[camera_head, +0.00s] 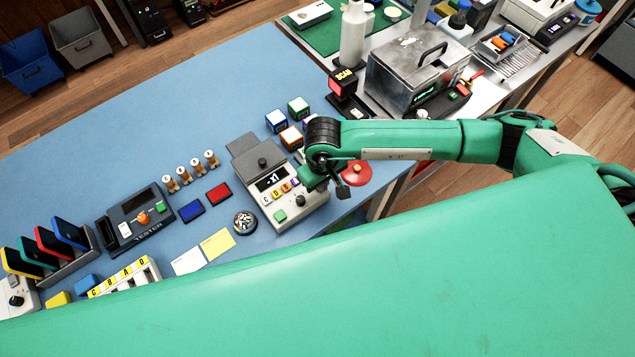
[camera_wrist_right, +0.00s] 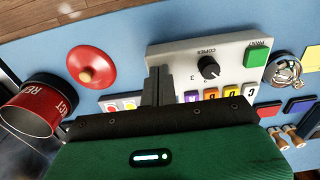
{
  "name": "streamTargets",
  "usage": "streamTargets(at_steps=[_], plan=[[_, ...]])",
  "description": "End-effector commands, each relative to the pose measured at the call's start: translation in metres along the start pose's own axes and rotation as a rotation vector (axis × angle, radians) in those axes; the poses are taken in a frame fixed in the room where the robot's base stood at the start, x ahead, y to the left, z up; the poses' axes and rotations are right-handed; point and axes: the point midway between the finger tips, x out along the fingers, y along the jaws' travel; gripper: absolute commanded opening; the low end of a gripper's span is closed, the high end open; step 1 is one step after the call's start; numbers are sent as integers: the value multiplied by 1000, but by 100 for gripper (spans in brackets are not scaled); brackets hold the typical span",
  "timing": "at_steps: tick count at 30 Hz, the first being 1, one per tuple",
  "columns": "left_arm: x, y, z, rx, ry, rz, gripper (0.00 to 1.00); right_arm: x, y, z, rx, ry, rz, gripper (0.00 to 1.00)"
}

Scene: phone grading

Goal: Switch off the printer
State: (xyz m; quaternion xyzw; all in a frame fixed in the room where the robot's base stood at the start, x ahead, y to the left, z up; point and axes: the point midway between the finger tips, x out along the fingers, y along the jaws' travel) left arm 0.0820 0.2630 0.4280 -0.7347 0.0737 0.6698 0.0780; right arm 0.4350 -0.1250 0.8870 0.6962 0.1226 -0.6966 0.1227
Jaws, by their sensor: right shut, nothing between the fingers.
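The printer (camera_head: 262,203) is a light grey machine on the blue table in the head view. It has a dark display reading x1, a row of coloured lettered buttons and a green button. The wrist view shows the printer (camera_wrist_right: 226,50) close, with a black copies knob (camera_wrist_right: 208,68) and the green print button (camera_wrist_right: 257,54). My right gripper (camera_head: 318,187) is at the printer's right end in the head view. Its fingers (camera_wrist_right: 158,85) are shut and empty, over the printer's edge; I cannot tell whether they touch it. No power switch is clearly visible. My left gripper is not in view.
A red disc (camera_head: 357,173) lies right beside the gripper. A red bin (camera_wrist_right: 38,107) shows in the wrist view. A metal box (camera_head: 400,85) stands further back.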

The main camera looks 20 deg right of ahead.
Motion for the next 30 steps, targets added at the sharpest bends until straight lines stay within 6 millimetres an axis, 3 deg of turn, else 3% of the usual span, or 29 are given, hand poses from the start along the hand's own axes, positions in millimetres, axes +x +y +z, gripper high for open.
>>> streamTargets(at_steps=[13,30], plan=[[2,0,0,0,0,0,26,0,0,0,0,1,0,0],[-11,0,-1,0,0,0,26,-45,0,0,-1,2,0,0]])
